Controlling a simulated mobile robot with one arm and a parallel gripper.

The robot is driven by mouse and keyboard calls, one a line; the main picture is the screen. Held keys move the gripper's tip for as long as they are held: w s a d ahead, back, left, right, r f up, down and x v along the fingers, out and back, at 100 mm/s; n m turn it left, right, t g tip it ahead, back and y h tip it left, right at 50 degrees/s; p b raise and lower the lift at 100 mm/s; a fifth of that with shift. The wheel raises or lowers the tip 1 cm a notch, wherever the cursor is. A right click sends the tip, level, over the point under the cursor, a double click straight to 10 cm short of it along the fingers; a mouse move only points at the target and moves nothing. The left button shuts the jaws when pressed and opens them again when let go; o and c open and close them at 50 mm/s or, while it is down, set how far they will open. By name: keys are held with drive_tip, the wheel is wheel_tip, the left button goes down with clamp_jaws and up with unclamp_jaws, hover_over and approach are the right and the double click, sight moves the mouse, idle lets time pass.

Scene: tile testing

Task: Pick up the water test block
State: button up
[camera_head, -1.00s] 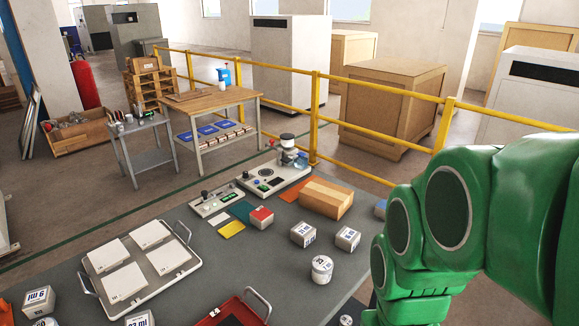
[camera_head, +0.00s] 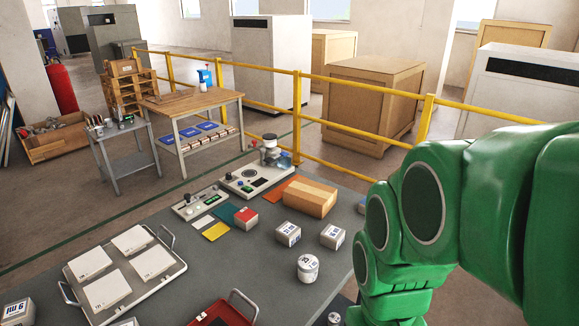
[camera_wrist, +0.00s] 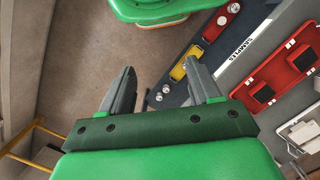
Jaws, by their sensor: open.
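Several small pale blocks with printed labels stand on the grey table in the head view: one block (camera_head: 288,234) near the middle, another block (camera_head: 332,236) to its right, and one (camera_head: 18,312) at the lower left. A block with a red top (camera_head: 245,218) stands by the coloured sheets. The labels are too small to tell which is the water test block. In the wrist view my gripper (camera_wrist: 160,66) is open with nothing between its fingers. It points at the floor beside a dark surface. In the head view my green arm hides the table's right end.
The grey table (camera_head: 150,232) also holds a tray with white tiles (camera_head: 72,310), a round white container (camera_head: 308,268), a cardboard box (camera_head: 305,198) and instruments (camera_head: 255,180). A yellow railing (camera_head: 340,82) runs behind.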

drive_tip(key=o, duration=0.5)
drive_tip(key=shift+w, duration=0.1)
drive_tip(key=m+t, duration=0.2)
drive_tip(key=m, duration=0.6)
hover_over(333, 232)
wheel_tip(333, 232, down, 12)
drive_tip(key=shift+a+r, duration=0.1)
drive_tip(key=shift+r, duration=0.1)
drive_tip(key=shift+w+f, duration=0.15)
drive_tip(key=shift+f, duration=3.85)
